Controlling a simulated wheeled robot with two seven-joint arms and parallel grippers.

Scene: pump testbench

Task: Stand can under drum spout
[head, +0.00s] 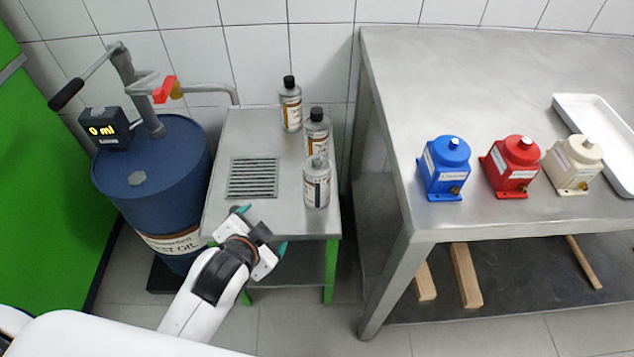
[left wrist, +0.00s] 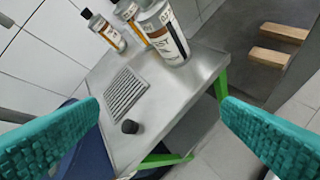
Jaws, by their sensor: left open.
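Three grey cans stand on the small metal table (head: 222,212): a back one (head: 290,104), a middle one (head: 316,128), both black-capped, and a front one (head: 317,184) without a black cap. The front can also shows in the left wrist view (left wrist: 165,38). A loose black cap (left wrist: 130,126) lies on the table near its front edge. The blue drum (head: 150,172) carries a pump, whose spout pipe (head: 210,88) reaches right over the table's back left. My left gripper (head: 262,230) is open and empty at the table's front edge, apart from the cans. My right gripper is out of view.
A slotted grate (head: 253,178) is set in the table's left part, with nothing on it. The drum's display (head: 104,128) reads 0 ml. A larger bench (head: 400,90) at right bears blue, red and cream pumps and a white tray (head: 600,130).

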